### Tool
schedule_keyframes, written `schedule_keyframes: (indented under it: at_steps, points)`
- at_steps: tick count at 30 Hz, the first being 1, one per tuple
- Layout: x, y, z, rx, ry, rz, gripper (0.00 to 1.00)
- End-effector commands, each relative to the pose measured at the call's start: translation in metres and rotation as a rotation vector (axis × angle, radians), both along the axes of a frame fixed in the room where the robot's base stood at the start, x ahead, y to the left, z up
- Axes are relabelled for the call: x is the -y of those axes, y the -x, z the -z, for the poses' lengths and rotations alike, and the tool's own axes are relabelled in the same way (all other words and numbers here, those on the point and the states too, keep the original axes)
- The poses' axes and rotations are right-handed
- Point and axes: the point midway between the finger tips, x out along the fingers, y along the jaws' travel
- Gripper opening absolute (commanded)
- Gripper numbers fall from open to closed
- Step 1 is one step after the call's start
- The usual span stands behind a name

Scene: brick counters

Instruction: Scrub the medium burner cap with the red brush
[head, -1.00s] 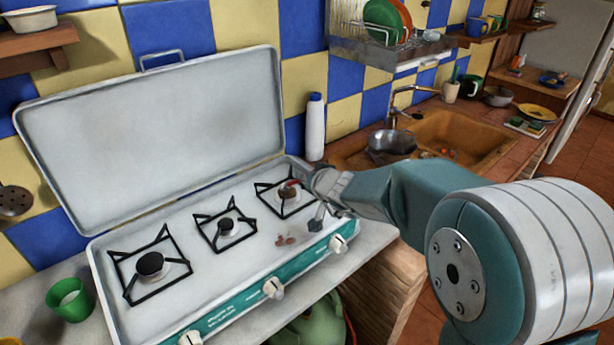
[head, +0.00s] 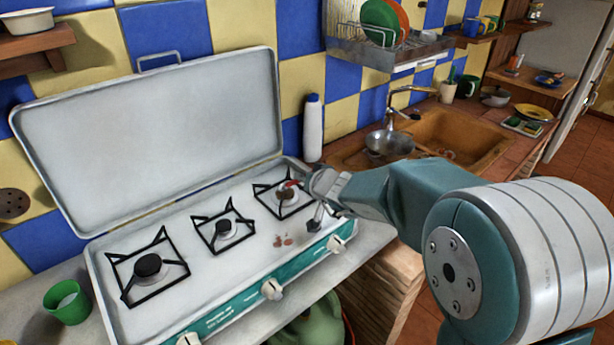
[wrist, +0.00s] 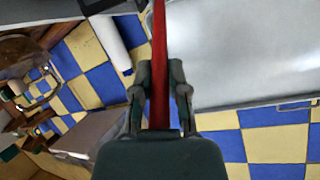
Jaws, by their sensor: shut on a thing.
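A white camping stove (head: 190,270) with its lid raised has three burners in a row. The left burner cap (head: 147,265) is black and looks largest, and the middle cap (head: 224,226) is small and dark. The right burner cap (head: 286,195) is brownish and partly hidden by the brush. I cannot tell for sure which cap is the medium one. My gripper (head: 305,187) is shut on the red brush (head: 290,184), low over the right burner. In the wrist view the brush's red handle (wrist: 159,65) runs between the fingers; its head is out of view.
The raised lid (head: 150,130) stands behind the burners. A white bottle (head: 313,130) is behind the stove's right end. A green cup (head: 68,301) stands at the left. Small brown bits (head: 283,241) lie on the stove front. The sink (head: 455,140) is at the right.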

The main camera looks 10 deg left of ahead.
Motion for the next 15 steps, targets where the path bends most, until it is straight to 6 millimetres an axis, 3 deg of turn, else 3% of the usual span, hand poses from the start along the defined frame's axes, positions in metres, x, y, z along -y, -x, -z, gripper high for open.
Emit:
schedule_keyframes:
  at_steps: [15]
  points:
    - [0.0054,-0.005,-0.0004,0.0,0.001,0.001,0.0]
